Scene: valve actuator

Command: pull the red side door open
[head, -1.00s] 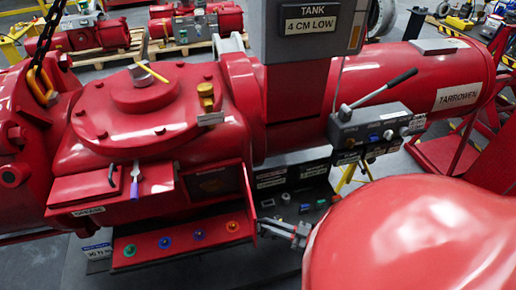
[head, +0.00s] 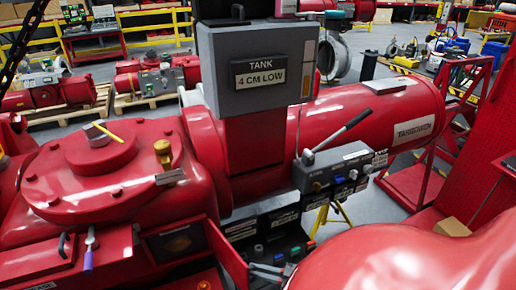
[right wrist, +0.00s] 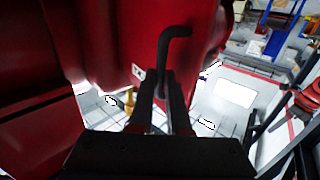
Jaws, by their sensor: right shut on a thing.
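The red side door (head: 226,252) stands swung out from the red housing and shows as a narrow panel, with the dark compartment (head: 175,242) exposed to its left. My right gripper (head: 270,272) is at the door's outer side, low in the head view. In the right wrist view its fingers (right wrist: 166,98) are shut on a black bent handle (right wrist: 175,32) on the door's red face (right wrist: 140,40). The handle's lower end is hidden between the fingers. The door's lower part is cut off by the head view's bottom edge. My left gripper is not in view.
A large rounded red body (head: 410,262) fills the lower right, close to my right gripper. A grey control box (head: 335,170) with a lever and the grey tank box (head: 257,75) stand behind. A black panel with knobs (head: 275,245) lies just beyond the door.

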